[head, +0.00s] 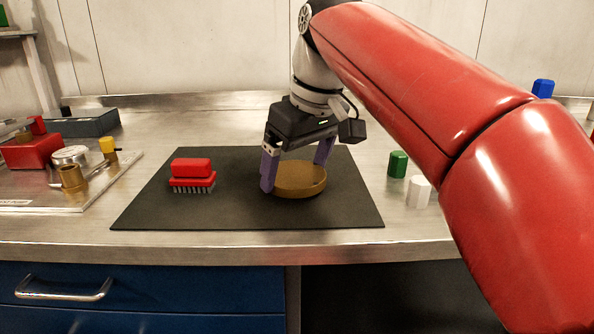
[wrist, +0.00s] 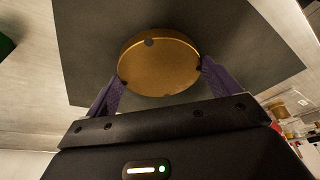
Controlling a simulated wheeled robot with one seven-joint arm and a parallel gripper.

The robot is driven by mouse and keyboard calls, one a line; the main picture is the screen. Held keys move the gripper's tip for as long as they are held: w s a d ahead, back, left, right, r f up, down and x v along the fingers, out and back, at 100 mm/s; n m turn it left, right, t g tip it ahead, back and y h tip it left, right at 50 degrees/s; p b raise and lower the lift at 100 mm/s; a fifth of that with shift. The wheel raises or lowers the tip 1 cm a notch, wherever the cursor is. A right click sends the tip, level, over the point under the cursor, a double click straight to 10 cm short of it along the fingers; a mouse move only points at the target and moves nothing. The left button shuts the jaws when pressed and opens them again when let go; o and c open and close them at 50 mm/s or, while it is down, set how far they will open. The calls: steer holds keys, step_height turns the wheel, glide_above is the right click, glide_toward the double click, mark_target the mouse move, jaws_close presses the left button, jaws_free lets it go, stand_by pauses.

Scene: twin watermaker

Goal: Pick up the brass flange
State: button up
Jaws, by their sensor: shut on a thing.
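The brass flange (head: 300,180) is a round, shallow brass-coloured disc on the right part of the dark mat (head: 225,215). My gripper (head: 296,172) reaches down over it from above, with one purple finger at its left side and the other at its far right side. In the wrist view the flange (wrist: 158,62) lies between the two fingertips (wrist: 160,80), which touch its rim on both sides. The gripper is shut on the flange. Whether the flange rests on the mat or is slightly raised I cannot tell.
A red brush (head: 192,175) stands on the mat's left part. Right of the mat are a green piece (head: 398,164) and a white piece (head: 419,191). A tray (head: 100,195) with brass parts and a red box is at left. The mat's front is clear.

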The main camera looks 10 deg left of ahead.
mark_target(297, 174)
step_height(297, 174, up, 8)
steer(key=shift+f, duration=0.1)
steer(key=shift+r, duration=0.5)
